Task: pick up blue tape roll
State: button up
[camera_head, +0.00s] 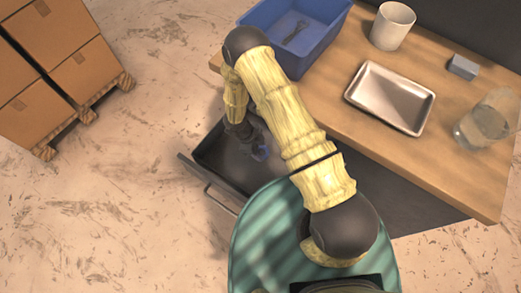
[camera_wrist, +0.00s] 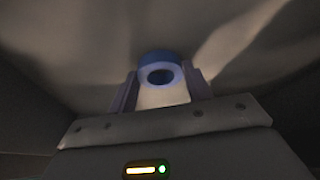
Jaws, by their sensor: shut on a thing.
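The blue tape roll (camera_wrist: 160,60) is between the two fingers of my gripper (camera_wrist: 161,88) in the wrist view. Its round hole faces the camera. My gripper is shut on it. My gripper is mostly hidden there by the arm. Whether the roll touches the drawer floor, I cannot tell.
The wooden table (camera_head: 445,170) holds a blue bin (camera_head: 325,42) with a dark item, a white cup (camera_head: 392,26), a metal tray (camera_head: 375,82), a grey block (camera_head: 463,67) and a glass jar (camera_head: 484,122). Cardboard boxes (camera_head: 62,40) stand on a pallet at upper left. The left floor is clear.

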jog(key=shift+r, duration=0.35)
jog(key=a, duration=0.2)
jog(key=w+a, duration=0.1)
jog(key=a, duration=0.2)
jog(key=w+a+b, duration=0.1)
jog(key=a, duration=0.2)
jog(key=shift+w+r, duration=0.15)
jog(key=shift+r, duration=0.2)
notch_tip(320, 180, up, 13)
jog(key=shift+d+r+p, duration=0.15)
jog(key=shift+d+p, duration=0.05)
jog(key=shift+p, duration=0.2)
jog(key=shift+d, duration=0.1)
